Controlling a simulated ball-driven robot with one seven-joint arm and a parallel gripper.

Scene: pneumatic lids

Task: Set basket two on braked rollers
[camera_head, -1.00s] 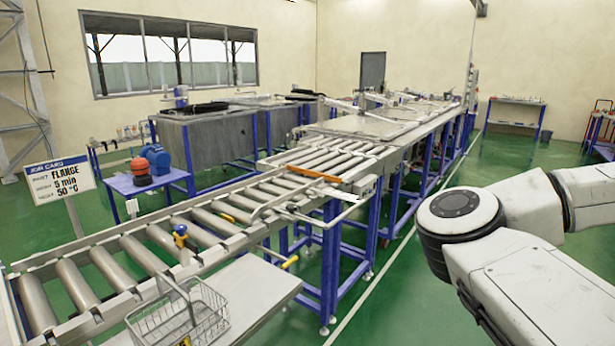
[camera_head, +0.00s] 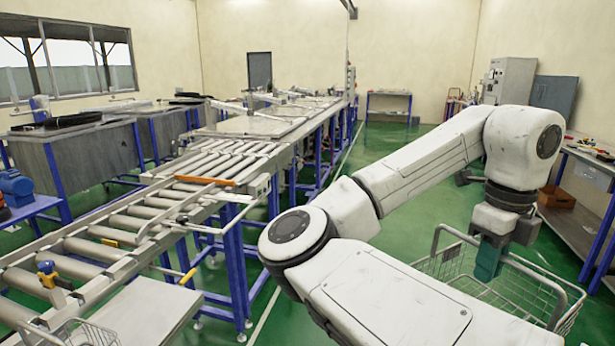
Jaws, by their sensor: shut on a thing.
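My gripper (camera_head: 488,262) is at the right, its green fingers shut on the rim of a wire basket (camera_head: 553,292). The basket hangs over the green floor, partly hidden by my white arm; no number on it can be read. The roller conveyor (camera_head: 82,268) runs from the lower left to the back, well to the left of the held basket. Its near rollers are bare. An orange bar (camera_head: 205,180) lies across the rollers farther along. A yellow-and-blue handle (camera_head: 47,274) stands at the conveyor's near side. Whether the rollers are braked cannot be told.
A second wire basket (camera_head: 80,335) sits on the pale side table (camera_head: 150,318) at the lower left, cut off by the frame. Grey tanks (camera_head: 80,160) stand behind the conveyor. A workbench (camera_head: 590,170) is at the right edge. Open green floor lies between.

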